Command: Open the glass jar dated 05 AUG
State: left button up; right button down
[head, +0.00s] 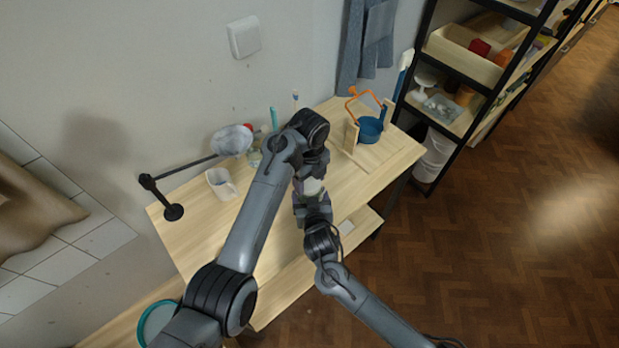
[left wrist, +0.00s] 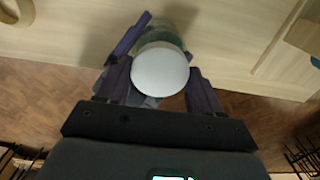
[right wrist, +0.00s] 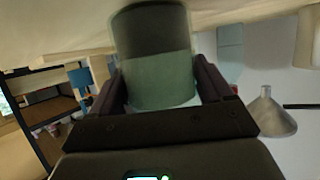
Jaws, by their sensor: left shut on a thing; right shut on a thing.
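A glass jar (right wrist: 155,65) with green contents is between the fingers of my right gripper (head: 311,197), which is shut on its body. In the head view a pale part of the jar (head: 312,186) shows between my two grippers, above the table. My left gripper (head: 313,172) is above it, shut on the round white lid (left wrist: 160,70). Glass shows behind the lid in the left wrist view. I cannot tell whether the lid is seated or free. No date label is readable in any view.
The wooden table (head: 205,225) holds a white pitcher (head: 221,183) and a blue pot (head: 370,129) on the right. A grey funnel-like shade (head: 232,140) on a black arm stands at the left back. A shelf unit (head: 460,85) stands at right.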

pick_arm(q)
jog(key=shift+c, duration=1.1)
jog(key=n, duration=0.3)
jog(key=o, duration=1.2)
jog(key=shift+c, duration=0.2)
jog(key=shift+r, duration=2.3)
jog(key=shift+c, duration=0.3)
jog(key=shift+r+m, duration=1.3)
jog(key=shift+r, duration=0.15)
jog(key=shift+f, duration=3.75)
